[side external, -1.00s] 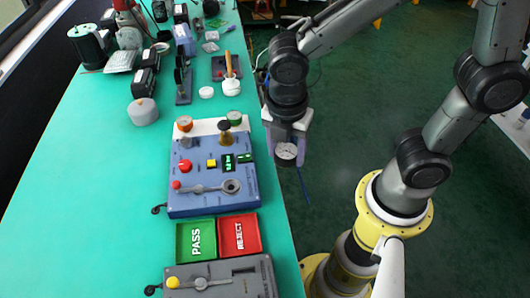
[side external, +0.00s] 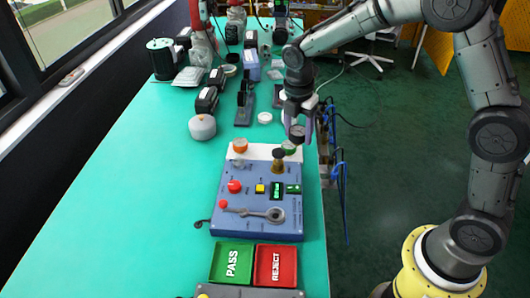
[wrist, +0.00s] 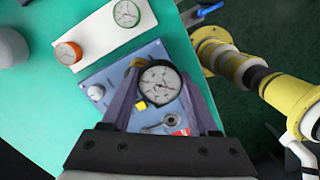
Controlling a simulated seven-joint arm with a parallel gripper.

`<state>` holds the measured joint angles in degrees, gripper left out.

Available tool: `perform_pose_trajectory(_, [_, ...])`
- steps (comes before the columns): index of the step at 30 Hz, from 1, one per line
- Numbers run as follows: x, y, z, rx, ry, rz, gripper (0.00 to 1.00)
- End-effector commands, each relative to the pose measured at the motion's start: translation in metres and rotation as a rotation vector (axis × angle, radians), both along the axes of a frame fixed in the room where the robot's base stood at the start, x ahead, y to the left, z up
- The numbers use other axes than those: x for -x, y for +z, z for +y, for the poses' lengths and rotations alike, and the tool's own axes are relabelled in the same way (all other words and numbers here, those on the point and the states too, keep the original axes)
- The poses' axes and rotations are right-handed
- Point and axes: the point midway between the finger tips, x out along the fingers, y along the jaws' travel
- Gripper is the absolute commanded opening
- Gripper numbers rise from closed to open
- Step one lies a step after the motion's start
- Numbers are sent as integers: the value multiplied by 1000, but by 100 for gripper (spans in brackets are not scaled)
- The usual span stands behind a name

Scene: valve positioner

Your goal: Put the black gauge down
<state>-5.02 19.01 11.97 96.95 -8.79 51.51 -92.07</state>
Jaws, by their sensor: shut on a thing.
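The black gauge (wrist: 159,86) has a white dial in a black rim. My gripper (side external: 299,128) is shut on it, and the gauge (side external: 297,133) hangs between the purple fingers in the side view. In the side view it appears close to the green gauge (side external: 288,147), near the table's right edge; its height is unclear. The white plate (wrist: 92,38) carries the orange gauge (wrist: 68,53) and the green gauge (wrist: 127,13). In the wrist view the black gauge covers part of the blue panel.
The blue panel (side external: 233,218) bears a brass fitting (side external: 278,160), a red knob and a lever. The green PASS tray (side external: 232,262) and red REJECT tray (side external: 275,265) lie in front. A grey canister (side external: 202,127) stands left.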

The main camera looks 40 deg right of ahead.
Motion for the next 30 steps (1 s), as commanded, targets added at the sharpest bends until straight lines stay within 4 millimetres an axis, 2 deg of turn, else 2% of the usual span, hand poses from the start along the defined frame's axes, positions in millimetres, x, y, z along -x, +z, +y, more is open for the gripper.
perform_pose_trajectory(5, [-13,-11,-9,0,-23,0,0])
perform_pose_trajectory(17, [-91,-46,-8,-1,-23,0,0])
perform_pose_trajectory(21, [-111,-72,-8,-1,-23,1,0])
perform_pose_trajectory(25, [-125,-88,-8,0,-22,0,0])
perform_pose_trajectory(30, [-134,-97,-8,0,-22,-1,0])
